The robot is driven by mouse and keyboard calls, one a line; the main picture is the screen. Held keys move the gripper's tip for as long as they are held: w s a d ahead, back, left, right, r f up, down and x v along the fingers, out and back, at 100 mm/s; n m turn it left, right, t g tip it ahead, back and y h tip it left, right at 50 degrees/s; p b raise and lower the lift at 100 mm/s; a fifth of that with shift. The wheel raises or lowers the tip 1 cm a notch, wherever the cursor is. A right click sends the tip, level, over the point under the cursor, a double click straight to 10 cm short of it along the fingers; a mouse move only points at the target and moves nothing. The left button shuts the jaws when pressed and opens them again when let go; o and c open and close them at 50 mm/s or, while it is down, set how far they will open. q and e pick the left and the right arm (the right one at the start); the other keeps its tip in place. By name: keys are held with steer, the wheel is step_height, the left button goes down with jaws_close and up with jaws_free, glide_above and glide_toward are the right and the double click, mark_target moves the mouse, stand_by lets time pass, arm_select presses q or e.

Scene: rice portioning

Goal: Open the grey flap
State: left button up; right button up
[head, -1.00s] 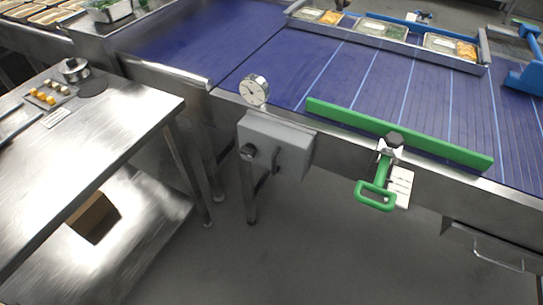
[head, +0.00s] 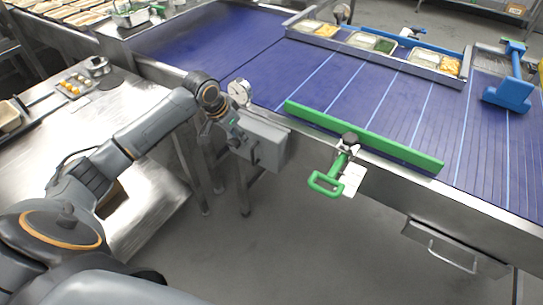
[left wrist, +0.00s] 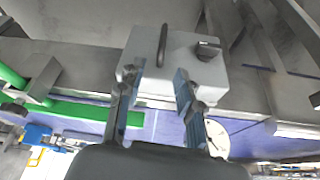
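A grey box (head: 265,145) with a dark handle and a dark knob is mounted on the front side of the conveyor; its front face appears to be the grey flap, and it looks closed. In the left wrist view the grey box (left wrist: 180,75) shows upside down, with its handle (left wrist: 163,45) and knob (left wrist: 208,50). My left gripper (head: 232,138) is just in front of the box's left part, which it partly hides. In the left wrist view my left gripper (left wrist: 158,76) has its fingers apart, with nothing between them. My right gripper is not in view.
A round gauge (head: 239,91) stands close behind my left gripper. A green bar (head: 360,136) with a green handle (head: 326,184) lies along the conveyor edge (head: 395,182). A steel table (head: 130,100) is at the left. The floor below the box is clear.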

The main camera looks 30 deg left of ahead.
arm_select(q)
glide_above(251, 152)
steer(key=s+a, duration=0.1)
steer(key=s, duration=0.2)
step_height(251, 152, down, 5)
steer(key=x, duration=0.8)
steer(key=shift+w+d+f, duration=0.1)
steer(key=shift+w+f, duration=0.15)
steer(key=shift+w, duration=0.1)
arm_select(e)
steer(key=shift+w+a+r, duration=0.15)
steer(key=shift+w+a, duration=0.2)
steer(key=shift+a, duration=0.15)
arm_select(q)
jaws_close()
